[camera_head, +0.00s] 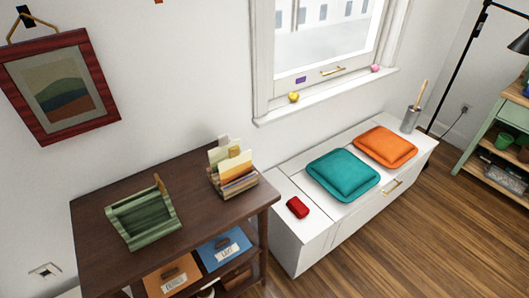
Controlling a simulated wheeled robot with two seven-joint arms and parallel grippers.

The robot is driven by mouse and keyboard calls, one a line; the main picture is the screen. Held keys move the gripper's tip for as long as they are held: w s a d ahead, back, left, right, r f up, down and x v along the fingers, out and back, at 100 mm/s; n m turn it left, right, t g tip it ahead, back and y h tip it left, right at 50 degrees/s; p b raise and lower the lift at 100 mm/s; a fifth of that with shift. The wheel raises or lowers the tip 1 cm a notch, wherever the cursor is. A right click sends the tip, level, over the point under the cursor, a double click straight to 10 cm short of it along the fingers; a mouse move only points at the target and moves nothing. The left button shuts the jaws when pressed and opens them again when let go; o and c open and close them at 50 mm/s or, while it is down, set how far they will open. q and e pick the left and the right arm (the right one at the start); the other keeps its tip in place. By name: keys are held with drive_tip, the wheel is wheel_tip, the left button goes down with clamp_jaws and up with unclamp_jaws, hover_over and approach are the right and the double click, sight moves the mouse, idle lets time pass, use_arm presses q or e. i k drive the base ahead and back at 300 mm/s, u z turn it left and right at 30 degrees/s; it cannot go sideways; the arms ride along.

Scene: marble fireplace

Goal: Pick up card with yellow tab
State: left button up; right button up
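A small wooden holder (234,187) stands on top of the dark brown shelf unit (105,211), near its right end. Several upright cards (236,165) in cream, yellow and orange tones stick up from it, with some blue lower down. A yellowish tab seems to show near the top of the cards, but it is too small to tell which card it belongs to. The lower parts of the cards are hidden by the holder. Neither of my grippers shows in the head view.
A green slatted holder (143,217) stands left of the cards, with bare shelf top between. Bins labelled in front (222,248) sit below. A white bench (297,232) with teal (343,175) and orange cushions (385,146) and a red item (298,207) is at right. Floor is clear.

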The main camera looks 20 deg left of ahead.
sight(239, 164)
drive_tip(key=u, duration=0.4)
drive_tip(key=i, duration=1)
drive_tip(key=u, duration=0.7)
